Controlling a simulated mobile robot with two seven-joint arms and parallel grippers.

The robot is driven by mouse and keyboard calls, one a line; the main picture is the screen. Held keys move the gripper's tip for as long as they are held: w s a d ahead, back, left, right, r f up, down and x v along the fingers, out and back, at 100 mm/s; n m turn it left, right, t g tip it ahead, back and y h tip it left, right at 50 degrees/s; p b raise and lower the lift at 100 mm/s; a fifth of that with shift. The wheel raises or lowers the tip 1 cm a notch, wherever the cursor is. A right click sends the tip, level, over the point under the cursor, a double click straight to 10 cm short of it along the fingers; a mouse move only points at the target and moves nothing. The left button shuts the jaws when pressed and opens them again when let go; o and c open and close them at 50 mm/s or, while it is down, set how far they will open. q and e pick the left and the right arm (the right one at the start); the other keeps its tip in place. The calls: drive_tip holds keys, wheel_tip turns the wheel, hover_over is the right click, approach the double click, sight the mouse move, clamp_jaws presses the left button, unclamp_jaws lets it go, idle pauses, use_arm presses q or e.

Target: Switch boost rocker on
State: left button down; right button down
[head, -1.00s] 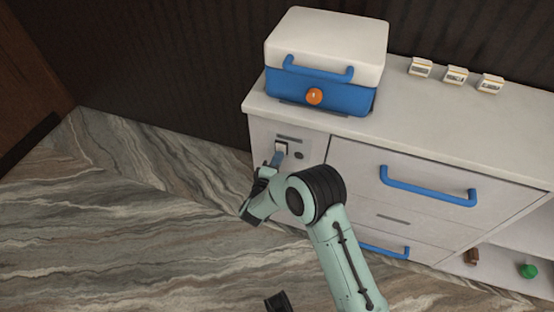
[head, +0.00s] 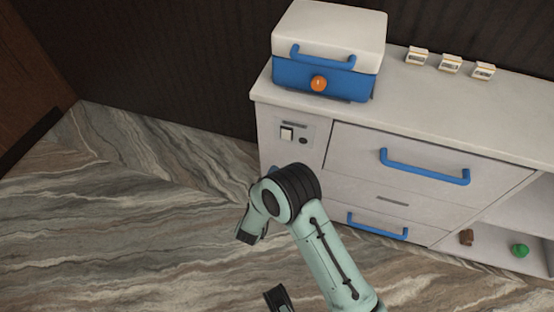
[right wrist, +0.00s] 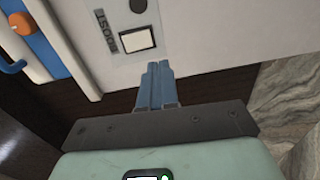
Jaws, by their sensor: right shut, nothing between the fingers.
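The boost rocker (head: 287,133) is a small white switch on the left part of the cabinet front, beside a dark round knob. In the right wrist view the rocker (right wrist: 138,39) looks lit cream-white, under a dark label (right wrist: 105,39) that appears to read "BOOST". My right gripper (right wrist: 157,68) has its blue fingers shut and empty, pointing at the panel just short of the rocker and apart from it. My left gripper cannot be made out.
A blue box with a white lid (head: 327,50) and an orange knob (head: 319,83) stands on the counter. Several small white blocks, one a labelled block (head: 449,63), sit to its right. Blue drawer handles (head: 425,168) stick out. Open floor (head: 130,200) lies to the left.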

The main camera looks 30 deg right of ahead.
use_arm(q)
drive_tip(key=shift+s+d+r, duration=0.1)
drive_tip(key=shift+s+r, duration=0.05)
drive_tip(key=shift+s, duration=0.1)
use_arm(e)
drive_tip(key=shift+f+v, duration=0.25)
drive_tip(key=shift+v, duration=0.9)
